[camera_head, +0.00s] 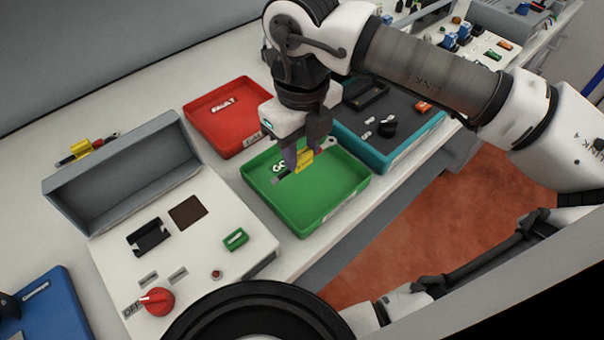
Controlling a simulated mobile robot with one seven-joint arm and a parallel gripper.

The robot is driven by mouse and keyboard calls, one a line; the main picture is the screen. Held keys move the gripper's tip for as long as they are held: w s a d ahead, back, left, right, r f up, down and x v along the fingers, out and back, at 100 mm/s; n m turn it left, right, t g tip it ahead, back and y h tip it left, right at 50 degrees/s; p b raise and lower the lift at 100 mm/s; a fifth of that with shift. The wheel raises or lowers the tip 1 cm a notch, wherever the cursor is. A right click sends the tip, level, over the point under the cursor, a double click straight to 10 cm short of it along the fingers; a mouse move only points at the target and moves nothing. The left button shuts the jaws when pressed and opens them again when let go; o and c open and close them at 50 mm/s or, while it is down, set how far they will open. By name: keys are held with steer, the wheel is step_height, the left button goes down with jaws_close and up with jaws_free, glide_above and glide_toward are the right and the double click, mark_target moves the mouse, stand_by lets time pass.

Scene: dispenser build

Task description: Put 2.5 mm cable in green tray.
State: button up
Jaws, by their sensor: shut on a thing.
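The green tray (333,199) sits on the bench in the middle of the view, with white lettering partly showing inside. My gripper (298,163) points down over this tray. It is shut on a short cable (304,160) with a yellow label, a dark end and a red part near a metal lug. The cable is tilted and appears to be inside or just above the tray; the exact height cannot be told. The label text is too small to read, so the cable size cannot be told.
A red tray (222,106) marked FAULT stands behind left. A teal-edged tray (404,143) with small parts stands right. A grey tester (107,231) with a raised lid and red knob is at left. Another yellow-labelled cable (84,149) lies behind it. A blue tray (50,312) is at lower left.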

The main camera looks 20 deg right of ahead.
mark_target(302, 167)
steer(key=shift+f+b, duration=1.1)
steer(key=shift+f, duration=1.3)
steer(key=shift+f+b, duration=0.25)
steer(key=shift+b, duration=0.05)
steer(key=o, duration=1.1)
steer(key=shift+r, duration=0.1)
step_height(302, 167, up, 12)
steer(key=shift+r, duration=0.15)
